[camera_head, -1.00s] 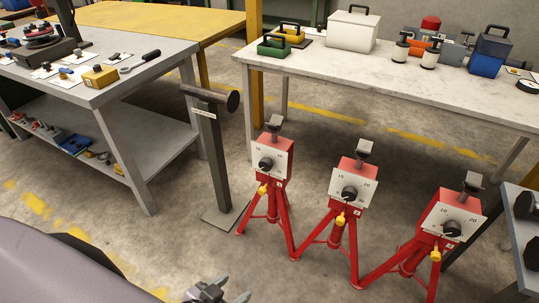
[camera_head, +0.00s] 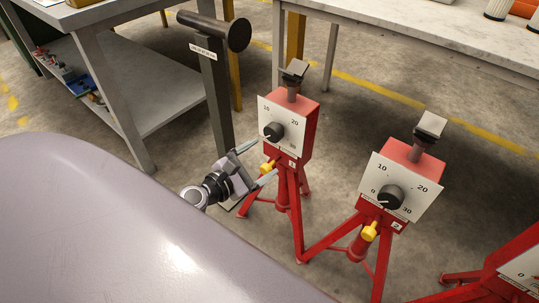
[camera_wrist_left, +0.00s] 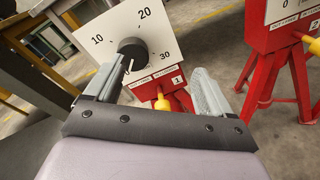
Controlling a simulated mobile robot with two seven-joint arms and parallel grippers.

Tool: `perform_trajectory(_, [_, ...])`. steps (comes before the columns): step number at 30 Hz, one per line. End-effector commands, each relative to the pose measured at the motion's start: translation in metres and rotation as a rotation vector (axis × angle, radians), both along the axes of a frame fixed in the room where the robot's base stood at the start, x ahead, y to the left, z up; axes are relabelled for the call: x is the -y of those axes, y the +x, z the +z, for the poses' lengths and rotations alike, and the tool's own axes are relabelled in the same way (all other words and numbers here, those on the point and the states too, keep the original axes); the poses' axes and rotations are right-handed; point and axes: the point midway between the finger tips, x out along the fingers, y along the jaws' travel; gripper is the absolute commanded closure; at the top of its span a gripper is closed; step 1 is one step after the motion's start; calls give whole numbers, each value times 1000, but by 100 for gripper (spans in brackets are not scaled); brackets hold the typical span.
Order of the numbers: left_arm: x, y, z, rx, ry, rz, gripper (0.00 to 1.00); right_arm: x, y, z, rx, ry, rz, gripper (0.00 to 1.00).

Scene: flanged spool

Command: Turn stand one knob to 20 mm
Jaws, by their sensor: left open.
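Stand one (camera_head: 303,125) is a red tripod stand with a white scale plate and a label reading 1. Its black knob (camera_head: 274,131) sits in the middle of the plate; in the wrist view the knob (camera_wrist_left: 133,46) has a pale mark toward its lower side, away from the 20. The numbers 10, 20 and 30 show there; the gripper hides the plate's lower left. My left gripper (camera_head: 264,159) is open and empty, in front of and just below the knob, apart from it. Its two fingers (camera_wrist_left: 155,78) spread below the knob in the wrist view. My right gripper is out of view.
Stand two (camera_head: 412,155) stands to the right, and a third red stand (camera_head: 515,262) is cut off at the right edge. A yellow handle (camera_head: 267,166) sits under stand one's plate. A dark post with a cylinder head (camera_head: 212,33) stands behind left. Tables are behind.

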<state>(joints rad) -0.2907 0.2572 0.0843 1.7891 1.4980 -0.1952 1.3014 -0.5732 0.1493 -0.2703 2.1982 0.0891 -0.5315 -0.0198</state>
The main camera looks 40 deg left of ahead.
Motion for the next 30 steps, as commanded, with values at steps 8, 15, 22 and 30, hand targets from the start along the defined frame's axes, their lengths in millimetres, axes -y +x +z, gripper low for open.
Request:
perform_trajectory(8, [-36,24,-17,42,-522,105,17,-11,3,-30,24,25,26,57])
perform_trajectory(15, [-41,37,-13,49,-613,118,17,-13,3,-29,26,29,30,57])
perform_trajectory(22, [-38,67,-13,50,-607,116,17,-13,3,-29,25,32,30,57])
perform_trajectory(30, [-35,93,-13,48,-607,116,17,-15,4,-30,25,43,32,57])
